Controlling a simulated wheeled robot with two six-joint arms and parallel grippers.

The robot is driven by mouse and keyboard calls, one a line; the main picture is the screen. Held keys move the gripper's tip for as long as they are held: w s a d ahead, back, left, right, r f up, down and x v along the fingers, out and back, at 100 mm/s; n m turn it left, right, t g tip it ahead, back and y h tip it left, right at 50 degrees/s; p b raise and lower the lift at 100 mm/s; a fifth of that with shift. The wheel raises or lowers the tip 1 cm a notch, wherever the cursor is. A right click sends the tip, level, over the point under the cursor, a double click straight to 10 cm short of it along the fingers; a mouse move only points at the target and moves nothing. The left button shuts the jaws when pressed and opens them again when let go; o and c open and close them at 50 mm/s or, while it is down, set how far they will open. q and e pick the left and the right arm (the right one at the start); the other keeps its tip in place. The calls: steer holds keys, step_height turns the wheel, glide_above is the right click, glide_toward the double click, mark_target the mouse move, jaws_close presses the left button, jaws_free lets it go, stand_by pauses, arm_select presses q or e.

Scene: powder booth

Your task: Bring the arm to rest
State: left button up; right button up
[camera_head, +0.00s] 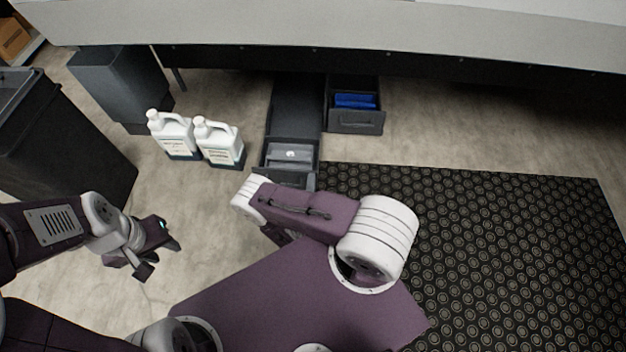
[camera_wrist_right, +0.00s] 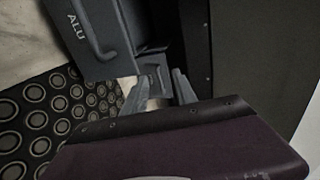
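My left gripper (camera_head: 162,258) is at the left of the head view, above bare floor. Its two fingers are spread and nothing is between them. My right arm reaches across the middle of the head view, and its gripper is hidden there behind the arm. In the right wrist view my right gripper (camera_wrist_right: 158,95) shows two grey fingers standing apart with a gap between them. A dark grey drawer part (camera_wrist_right: 152,70) shows beyond the gap; I cannot tell whether the fingers touch it. No held object is visible.
A long dark drawer (camera_head: 297,108) stands pulled out, and a drawer (camera_head: 357,122) with blue contents is beside it. Two white jugs (camera_head: 198,138) stand on the floor. A dark bin (camera_head: 62,135) is at left. A patterned black mat (camera_head: 510,250) covers the right floor.

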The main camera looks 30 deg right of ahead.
steer(key=shift+s+d, duration=0.25)
steer(key=shift+s, duration=0.1)
steer(key=shift+f, duration=0.1)
